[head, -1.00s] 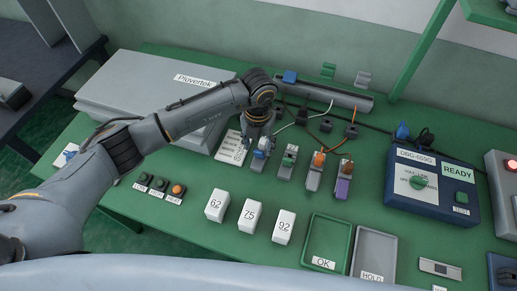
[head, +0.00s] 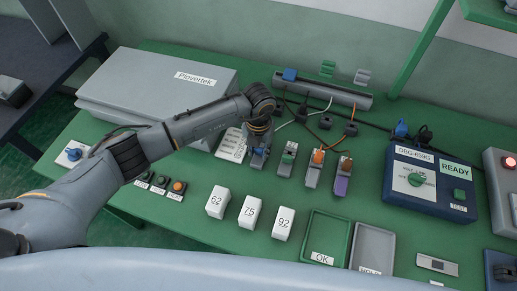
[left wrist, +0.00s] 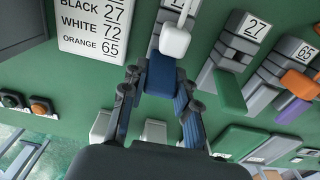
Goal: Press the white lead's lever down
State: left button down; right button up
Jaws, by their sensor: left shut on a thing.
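The white lead (head: 292,124) runs from the rail at the back to the leftmost connector on the bench. In the left wrist view its white plug (left wrist: 175,41) sits at that connector's top end. The connector's blue lever (left wrist: 160,78) is just below the plug, between the fingers of my left gripper (left wrist: 158,88). My left gripper (head: 259,143) is shut on the blue lever. In the head view it comes from above and hides most of this connector. How far the lever is tilted is hard to tell. My right gripper is not in view.
Connectors with a green lever (head: 288,156), an orange lever (head: 318,157) and a purple lever (head: 341,184) stand to the right. A label card (left wrist: 92,27) lies left. White blocks (head: 248,212), a green tray (head: 305,256) and a test box (head: 432,185) are nearby.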

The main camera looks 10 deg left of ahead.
pick_arm(q)
jog(key=shift+s+a+f+t, duration=0.1)
jog(key=shift+s+f+t, duration=0.1)
jog(key=shift+t, duration=0.3)
jog(key=shift+s+f+t+b, duration=0.25)
jog(key=shift+t+b, duration=0.35)
jog(key=shift+b, duration=0.25)
jog(key=t+b, duration=0.1)
jog(key=b, duration=0.2)
jog(key=s+f+t+h+b, duration=0.1)
jog(key=t+b, duration=0.1)
jog(key=b, duration=0.2)
jog(key=shift+a+t, duration=0.1)
jog(key=shift+t, duration=0.2)
jog(key=shift+s+t+b, duration=0.15)
jog(key=shift+t+b, duration=0.35)
jog(key=shift+b, duration=0.5)
jog(key=shift+r, duration=0.1)
jog(key=c, duration=1)
grip_release()
